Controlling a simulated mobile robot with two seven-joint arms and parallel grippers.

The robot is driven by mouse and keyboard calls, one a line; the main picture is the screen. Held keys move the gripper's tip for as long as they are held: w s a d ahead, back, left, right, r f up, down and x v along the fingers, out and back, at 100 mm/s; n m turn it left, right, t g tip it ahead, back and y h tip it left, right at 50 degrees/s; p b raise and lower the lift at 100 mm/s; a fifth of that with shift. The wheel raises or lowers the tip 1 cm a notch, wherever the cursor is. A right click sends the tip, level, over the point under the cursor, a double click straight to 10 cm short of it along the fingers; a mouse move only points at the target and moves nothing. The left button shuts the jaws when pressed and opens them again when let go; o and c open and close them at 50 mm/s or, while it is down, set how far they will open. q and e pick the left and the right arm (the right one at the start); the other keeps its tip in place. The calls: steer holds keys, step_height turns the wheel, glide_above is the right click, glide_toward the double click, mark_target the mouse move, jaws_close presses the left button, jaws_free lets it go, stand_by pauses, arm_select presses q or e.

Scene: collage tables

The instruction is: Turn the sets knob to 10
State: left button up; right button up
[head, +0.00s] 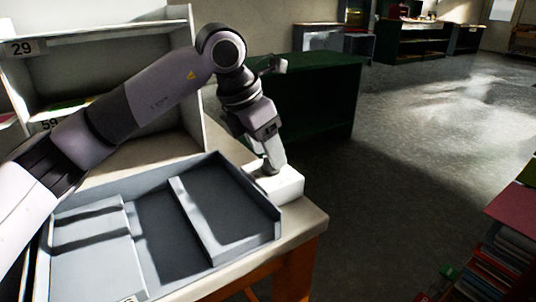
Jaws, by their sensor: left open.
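My left arm reaches in from the left and bends down over the table's far right corner. My left gripper (269,168) points down and is open, right at the top of a small white box (288,186). The box stands on the table beside the grey tray. The sets knob cannot be made out; the gripper covers part of the box top. I cannot tell whether the fingers are around a knob or touching it. My right gripper is not in view.
A grey divided tray (273,222) fills most of the table (312,218). A white shelf unit (110,28) with number labels stands at the back left. A dark green cabinet (320,95) stands behind the box. Stacked coloured sheets (497,262) are at the right; open floor lies between.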

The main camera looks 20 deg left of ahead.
arm_select(q)
steer(key=shift+w+d+f, duration=0.2)
steer(key=shift+w+f, duration=0.05)
steer(key=shift+f, duration=0.35)
jaws_close()
steer(key=c, duration=1)
jaws_free()
steer(key=shift+c, duration=0.2)
steer(key=shift+r, duration=0.1)
